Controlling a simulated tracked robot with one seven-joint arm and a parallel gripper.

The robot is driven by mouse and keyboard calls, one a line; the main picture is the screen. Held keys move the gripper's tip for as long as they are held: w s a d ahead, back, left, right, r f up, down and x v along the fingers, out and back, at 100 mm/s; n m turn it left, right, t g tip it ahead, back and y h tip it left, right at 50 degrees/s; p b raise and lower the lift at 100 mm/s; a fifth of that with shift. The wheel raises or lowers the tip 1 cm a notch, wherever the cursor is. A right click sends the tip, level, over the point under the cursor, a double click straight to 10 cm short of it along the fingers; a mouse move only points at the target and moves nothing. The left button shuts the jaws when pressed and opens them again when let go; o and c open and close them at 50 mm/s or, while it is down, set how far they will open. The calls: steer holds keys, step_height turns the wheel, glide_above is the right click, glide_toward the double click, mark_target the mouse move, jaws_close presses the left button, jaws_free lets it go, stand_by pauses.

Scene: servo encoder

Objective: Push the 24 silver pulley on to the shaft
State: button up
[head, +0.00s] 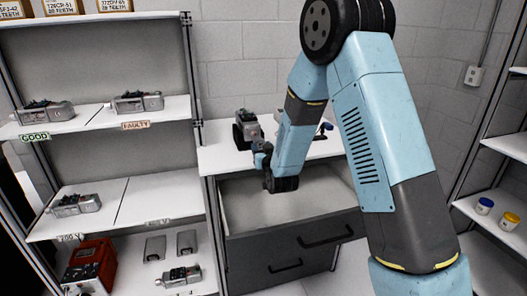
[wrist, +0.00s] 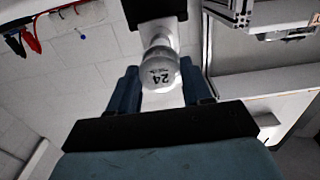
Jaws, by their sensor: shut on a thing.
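The silver pulley (wrist: 159,70), marked 24, sits between the two dark blue fingers of my gripper (wrist: 160,82) in the wrist view. The gripper is shut on it. Beyond the pulley are a pale part and a dark block (wrist: 152,10), close in line with it. Whether the pulley is around a shaft or only against it is hidden. In the head view my gripper (head: 262,155) is beside a grey servo unit (head: 247,120) in a dark holder on the white worktop (head: 218,158). The pulley cannot be made out there.
An open drawer (head: 290,205) lies below my gripper. Shelves at left hold several servo units (head: 138,102), with GOOD (head: 35,136) and FAULTY (head: 135,125) labels, and a red device (head: 92,262). Two small jars (head: 484,206) stand on the right shelf. Red and black clips (wrist: 22,42) show in the wrist view.

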steer(key=shift+x, duration=1.8)
steer(key=shift+w+a, duration=0.1)
steer(key=shift+w, duration=0.35)
steer(key=o, duration=1.3)
steer(key=shift+o, duration=0.2)
steer(key=shift+v, duration=1.65)
